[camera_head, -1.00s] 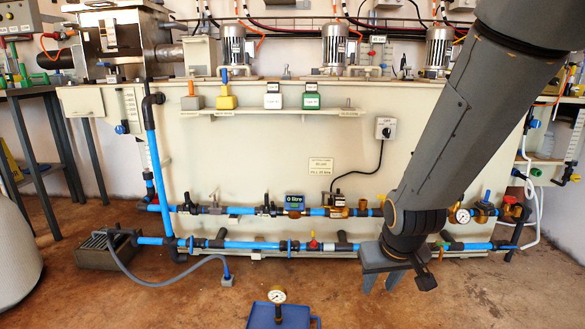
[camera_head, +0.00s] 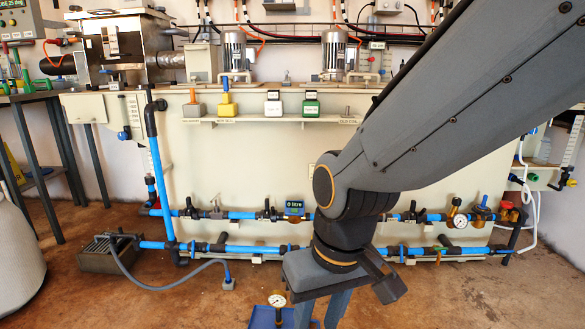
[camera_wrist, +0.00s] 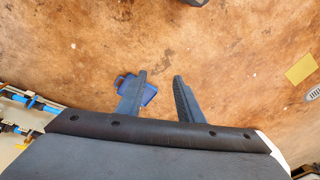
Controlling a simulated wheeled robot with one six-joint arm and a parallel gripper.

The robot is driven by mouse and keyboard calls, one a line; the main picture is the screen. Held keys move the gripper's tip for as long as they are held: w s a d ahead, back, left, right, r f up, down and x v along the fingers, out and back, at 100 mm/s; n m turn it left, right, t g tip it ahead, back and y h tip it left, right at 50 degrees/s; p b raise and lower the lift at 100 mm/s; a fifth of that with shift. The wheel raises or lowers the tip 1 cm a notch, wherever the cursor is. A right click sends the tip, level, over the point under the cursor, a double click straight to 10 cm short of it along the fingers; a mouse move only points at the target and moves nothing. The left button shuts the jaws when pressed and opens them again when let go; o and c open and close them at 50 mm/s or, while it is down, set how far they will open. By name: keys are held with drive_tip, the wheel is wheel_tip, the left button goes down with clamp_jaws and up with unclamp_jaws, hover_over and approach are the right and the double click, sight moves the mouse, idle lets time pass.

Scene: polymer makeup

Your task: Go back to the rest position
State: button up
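My gripper (camera_head: 322,310) hangs low in front of the pipework in the head view, pointing down. In the wrist view its two fingers (camera_wrist: 160,90) stand apart with bare floor between their tips, so it is open and empty. A blue tray or toolbox (camera_head: 262,318) with a round gauge (camera_head: 277,299) lies on the floor at the bottom of the head view. The blue thing (camera_wrist: 147,92) also shows beside and below the left finger in the wrist view, partly hidden by it.
A cream tank bench (camera_head: 240,165) with blue pipes (camera_head: 240,249) and valves spans the back. A dark drain box (camera_head: 108,257) with a grey hose stands at the left. A dark table (camera_head: 45,150) stands far left. A yellow sheet (camera_wrist: 300,68) lies on the otherwise open brown floor.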

drive_tip(key=s+a+r+n+g+p, duration=0.1)
drive_tip(key=s+a+r+n, duration=0.2)
drive_tip(key=s+a+r, duration=0.35)
drive_tip(key=d+r+m+p, duration=0.3)
drive_tip(key=d+r+p, duration=0.8)
drive_tip(key=p, duration=0.8)
drive_tip(key=s+d+r+m+h+p, duration=0.1)
drive_tip(key=d+r+m+p, duration=0.3)
drive_tip(key=d+r+p, duration=0.7)
wheel_tip(320, 180, up, 5)
drive_tip(key=p, duration=0.8)
drive_tip(key=shift+s+f, duration=0.15)
drive_tip(key=shift+s, duration=0.1)
